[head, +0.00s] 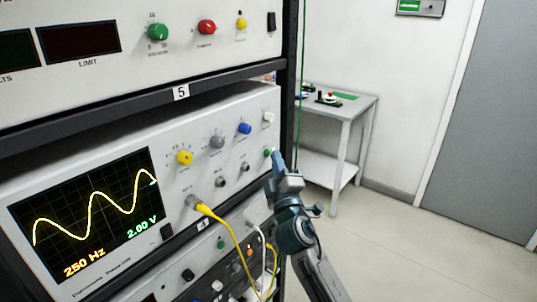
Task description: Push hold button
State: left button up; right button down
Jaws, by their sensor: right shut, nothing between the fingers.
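The oscilloscope (180,259) sits in the rack, its screen (85,215) showing a yellow wave, 250 Hz and 2.00 V. No label reading "hold" is legible. A small green button (267,153) is at the right edge of its front panel. A dark square button (167,231) is by the screen's lower right corner. My right gripper (277,156) is shut and empty, its tip right beside the green button; I cannot tell whether they touch. My left gripper is not in view.
Yellow (185,158), grey (217,142), blue (245,128) and white (268,117) knobs line the panel. A yellow cable (228,224) hangs from a socket. A black rack post (290,85) stands right of the panel. A side table (362,103) is behind; floor there is clear.

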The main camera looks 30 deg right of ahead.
jog(key=s+d+b, duration=0.1)
jog(key=s+d, duration=0.1)
jog(key=s, duration=0.3)
jog(key=shift+s+d, duration=0.15)
jog(key=shift+s, duration=0.2)
jog(key=shift+w, duration=0.1)
dwell(0.5)
